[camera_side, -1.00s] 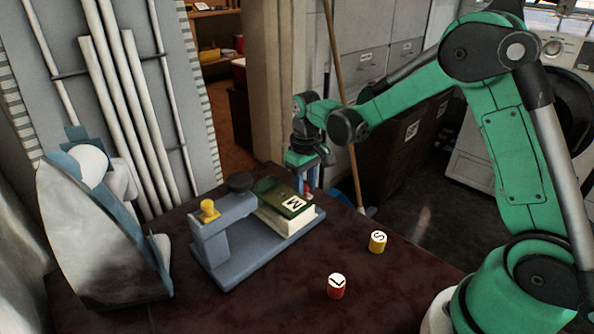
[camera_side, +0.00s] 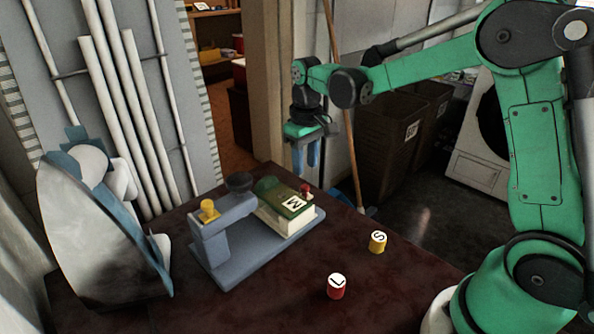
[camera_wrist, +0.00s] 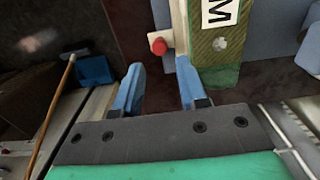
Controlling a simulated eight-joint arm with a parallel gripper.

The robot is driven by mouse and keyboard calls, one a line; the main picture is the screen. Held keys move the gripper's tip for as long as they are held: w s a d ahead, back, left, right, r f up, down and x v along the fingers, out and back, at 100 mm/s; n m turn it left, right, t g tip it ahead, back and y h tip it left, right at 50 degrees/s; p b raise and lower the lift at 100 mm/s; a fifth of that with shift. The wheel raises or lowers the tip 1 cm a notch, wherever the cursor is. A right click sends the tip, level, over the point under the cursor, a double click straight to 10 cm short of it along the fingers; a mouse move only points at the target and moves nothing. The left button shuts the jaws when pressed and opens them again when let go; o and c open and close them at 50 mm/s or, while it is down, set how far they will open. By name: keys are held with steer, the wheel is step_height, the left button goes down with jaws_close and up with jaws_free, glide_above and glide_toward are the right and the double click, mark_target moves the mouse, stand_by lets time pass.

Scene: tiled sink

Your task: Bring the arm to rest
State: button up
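My green gripper (camera_side: 308,158) hangs above the far right end of the grey-blue stand (camera_side: 222,265), fingers pointing down. Its two blue fingers are apart with nothing between them; the wrist view shows this open gap (camera_wrist: 160,85) too. Below it, a cream box with a green top marked M (camera_side: 282,205) sits on the stand. A small red knob (camera_side: 306,188) shows at the box's far right end, and in the wrist view it is the red tip (camera_wrist: 158,46), apart from the fingers.
A yellow cylinder marked S (camera_side: 377,242) and a red and white cylinder (camera_side: 336,286) stand on the dark table (camera_side: 240,312). A yellow knob (camera_side: 208,210) tops the stand's near post. A large grey-white object (camera_side: 95,235) stands at left. A broom handle (camera_side: 345,110) rises behind the gripper.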

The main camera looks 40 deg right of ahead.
steer(key=s+a+r+t, duration=0.2)
steer(key=s+t, duration=0.1)
steer(key=s, duration=0.2)
steer(key=s+a+r+t, duration=0.2)
steer(key=s+a+t, duration=0.1)
steer(key=s, duration=0.3)
steer(key=shift+r+t, duration=0.4)
steer(key=shift+t, duration=0.2)
steer(key=shift+s, duration=0.1)
stand_by(0.9)
